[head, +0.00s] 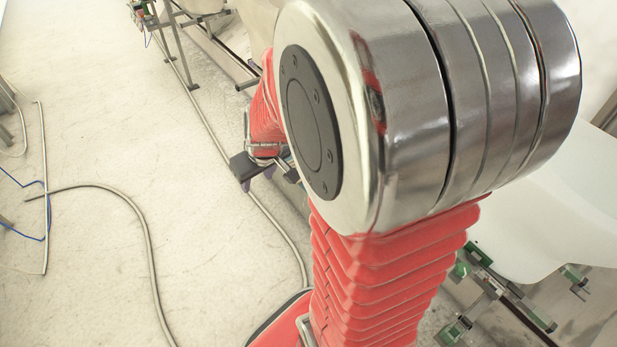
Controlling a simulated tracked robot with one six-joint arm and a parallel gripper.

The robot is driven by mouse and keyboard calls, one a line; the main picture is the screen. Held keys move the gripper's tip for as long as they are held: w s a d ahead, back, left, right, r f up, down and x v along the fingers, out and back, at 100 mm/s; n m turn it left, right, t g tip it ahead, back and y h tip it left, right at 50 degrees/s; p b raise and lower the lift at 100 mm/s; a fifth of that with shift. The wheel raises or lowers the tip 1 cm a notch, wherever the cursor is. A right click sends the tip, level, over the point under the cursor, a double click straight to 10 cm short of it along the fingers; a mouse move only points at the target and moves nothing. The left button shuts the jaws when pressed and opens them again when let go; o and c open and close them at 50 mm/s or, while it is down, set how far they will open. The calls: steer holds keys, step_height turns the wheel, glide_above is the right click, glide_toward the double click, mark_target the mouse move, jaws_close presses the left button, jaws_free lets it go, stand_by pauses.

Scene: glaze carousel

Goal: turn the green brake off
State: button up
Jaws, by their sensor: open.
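My gripper (267,172) is in the middle of the head view, partly behind the large metal joint of my arm. Its dark jaws point down and are apart, with nothing seen between them. Several small green parts show on metal frames. One green part (461,269) is at the lower right, close to my red arm sleeve, and another green part (574,274) is farther right. I cannot tell which of these, if any, is the green brake, or how it is set. My arm hides much of the middle and right.
A large white smooth shape (560,205) fills the right side above metal framework. A grey hose (148,250) lies on the pale floor at left, with a thin blue cable (45,215) near the left edge. The floor between the hose and my gripper is mostly clear.

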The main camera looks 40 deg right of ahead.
steer(key=s+d+f+m+g+h, duration=0.1)
steer(key=s+d+f, duration=0.2)
steer(key=d+f, duration=0.55)
steer(key=s+d+f+m+g, duration=0.1)
steer(key=s+d+f, duration=0.2)
steer(key=d+f, duration=0.55)
steer(key=s+d+f+g, duration=0.3)
steer(key=s+f, duration=1.3)
steer(key=f, duration=0.5)
steer(key=shift+s+m, duration=0.25)
steer(key=shift+m, duration=0.15)
steer(key=shift+f, duration=0.1)
step_height(320, 180, down, 13)
steer(key=d, duration=0.2)
steer(key=shift+s+d, duration=0.25)
steer(key=shift+s, duration=0.15)
steer(key=shift+f, duration=0.1)
steer(key=shift+c, duration=0.6)
jaws_close()
